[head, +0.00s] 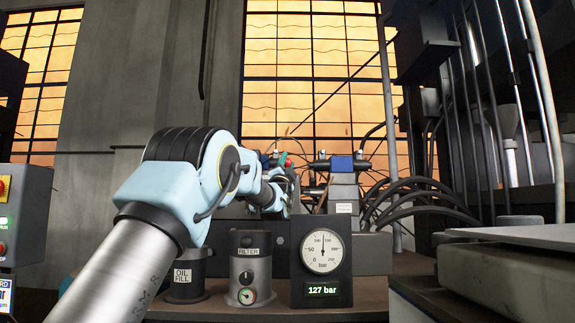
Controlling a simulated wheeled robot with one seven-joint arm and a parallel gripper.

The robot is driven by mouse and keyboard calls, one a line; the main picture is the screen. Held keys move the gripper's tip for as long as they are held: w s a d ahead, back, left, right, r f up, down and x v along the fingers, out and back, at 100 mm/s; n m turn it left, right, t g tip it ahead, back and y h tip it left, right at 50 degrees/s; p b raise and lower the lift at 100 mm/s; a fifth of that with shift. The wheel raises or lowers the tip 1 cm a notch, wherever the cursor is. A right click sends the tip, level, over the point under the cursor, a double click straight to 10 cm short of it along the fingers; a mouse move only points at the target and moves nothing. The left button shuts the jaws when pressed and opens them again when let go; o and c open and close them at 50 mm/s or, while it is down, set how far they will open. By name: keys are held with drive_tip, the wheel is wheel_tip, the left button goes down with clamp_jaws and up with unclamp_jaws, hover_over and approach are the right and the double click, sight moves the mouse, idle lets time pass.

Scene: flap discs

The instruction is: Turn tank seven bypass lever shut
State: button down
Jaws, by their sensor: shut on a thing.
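My arm reaches in from the lower left toward equipment at the back of the bench. My gripper (284,172) is at the far end, small and partly hidden by my own wrist. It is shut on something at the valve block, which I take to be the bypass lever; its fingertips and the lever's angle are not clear. A small red part (287,160) shows right at the gripper. No tank seven label is readable. A pressure gauge (322,251) stands on the bench, with a green display reading 127 bar.
A grey filter canister (249,268) and an oil fill canister (184,277) stand near my arm. A blue-topped valve (342,163) is to the right of my gripper. Black hoses (420,196) and a pale slab (515,234) occupy the right side.

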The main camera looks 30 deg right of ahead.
drive_tip(key=c, duration=0.5)
unclamp_jaws()
drive_tip(key=b+v, duration=0.1)
drive_tip(key=v, duration=0.9)
drive_tip(key=shift+s+a+f, duration=0.2)
drive_tip(key=shift+s+f, duration=0.05)
